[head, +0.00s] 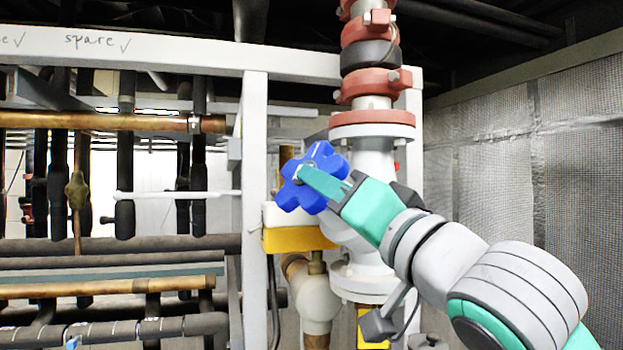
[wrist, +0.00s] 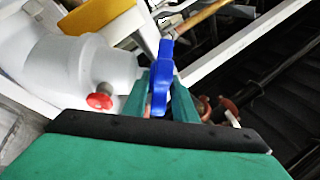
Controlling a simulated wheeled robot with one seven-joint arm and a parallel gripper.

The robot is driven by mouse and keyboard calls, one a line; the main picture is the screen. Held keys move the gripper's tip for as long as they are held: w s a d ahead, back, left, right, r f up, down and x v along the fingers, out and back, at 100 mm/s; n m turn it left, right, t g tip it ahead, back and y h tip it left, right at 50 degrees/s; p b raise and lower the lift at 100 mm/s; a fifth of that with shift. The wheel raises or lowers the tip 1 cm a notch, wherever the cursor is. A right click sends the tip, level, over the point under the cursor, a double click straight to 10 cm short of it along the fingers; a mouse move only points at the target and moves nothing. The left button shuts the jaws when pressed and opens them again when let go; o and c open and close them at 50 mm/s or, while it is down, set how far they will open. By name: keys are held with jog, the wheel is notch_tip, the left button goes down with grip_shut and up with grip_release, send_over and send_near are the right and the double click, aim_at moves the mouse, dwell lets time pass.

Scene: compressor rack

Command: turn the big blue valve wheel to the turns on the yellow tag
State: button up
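The blue valve wheel (head: 326,158) has rounded lobes and sits left of the white vertical valve body (head: 375,160). My gripper (head: 312,180) reaches it from the lower right, its teal fingers overlapping the wheel's face. In the wrist view the wheel (wrist: 161,75) appears nearly edge-on, with part of it between the two fingers of my gripper (wrist: 162,95). A thin gap seems to show beside the left finger, so firm contact is unclear. A yellow piece (head: 298,240) is below the wheel, and another yellow piece (head: 364,328) is lower down; no writing is readable on either.
A white post (head: 253,200) stands close left of the wheel, under a beam (head: 180,58) marked "spare" with a tick. Copper and black pipes (head: 110,121) fill the left. A red knob (wrist: 100,98) lies left of my fingers. A mesh-covered wall (head: 520,170) closes the right.

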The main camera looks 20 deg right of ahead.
jog(key=shift+x, duration=1.55)
jog(key=shift+a, duration=0.1)
jog(key=shift+w, duration=0.15)
grip_shut()
jog(key=shift+g, duration=0.3)
